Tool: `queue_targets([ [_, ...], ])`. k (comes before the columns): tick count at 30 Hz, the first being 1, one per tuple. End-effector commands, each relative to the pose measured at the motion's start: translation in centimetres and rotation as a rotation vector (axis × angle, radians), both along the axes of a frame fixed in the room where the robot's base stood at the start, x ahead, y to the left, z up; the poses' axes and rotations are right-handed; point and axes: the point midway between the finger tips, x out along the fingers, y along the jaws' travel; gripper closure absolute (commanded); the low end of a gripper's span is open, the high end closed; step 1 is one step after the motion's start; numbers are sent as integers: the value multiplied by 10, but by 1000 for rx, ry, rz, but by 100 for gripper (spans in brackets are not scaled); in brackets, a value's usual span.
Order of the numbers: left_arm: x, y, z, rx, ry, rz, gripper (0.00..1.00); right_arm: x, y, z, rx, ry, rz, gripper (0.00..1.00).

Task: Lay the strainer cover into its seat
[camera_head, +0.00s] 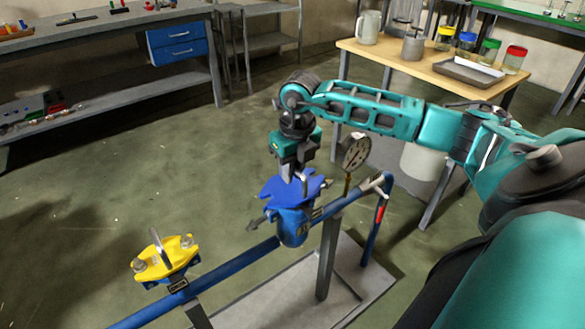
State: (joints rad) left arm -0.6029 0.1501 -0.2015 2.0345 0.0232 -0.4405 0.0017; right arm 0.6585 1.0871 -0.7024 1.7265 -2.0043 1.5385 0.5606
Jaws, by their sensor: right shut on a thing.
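The strainer cover (275,188) is a blue, lobed plate with an upright handle. My right gripper (301,176) comes down from above and is shut on this handle. The cover is over the top of the blue strainer body (293,229) on the blue pipe. I cannot tell whether it touches the seat, because the cover hides the opening. Dark pointed parts stick out at both sides of the body. My left gripper is not in view.
A yellow cover (166,258) with a handle and bolts sits on the pipe (238,262) at the left. A pressure gauge (354,151) stands close to my right gripper. A wooden table (425,68) with jars is behind. The floor at left is clear.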

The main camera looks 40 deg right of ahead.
Motion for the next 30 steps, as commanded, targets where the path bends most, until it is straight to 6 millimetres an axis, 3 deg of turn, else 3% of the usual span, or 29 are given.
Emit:
queue_targets([
  [18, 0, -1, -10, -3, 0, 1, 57, 1, 0, -12, 0, -5, 0, 100],
  [19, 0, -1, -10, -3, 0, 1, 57, 1, 0, -12, 0, -5, 0, 82],
  [28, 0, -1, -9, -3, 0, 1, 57, 0, 0, -13, 0, -2, 0, 53],
  [30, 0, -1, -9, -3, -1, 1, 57, 0, 0, -13, 0, -1, 0, 53],
])
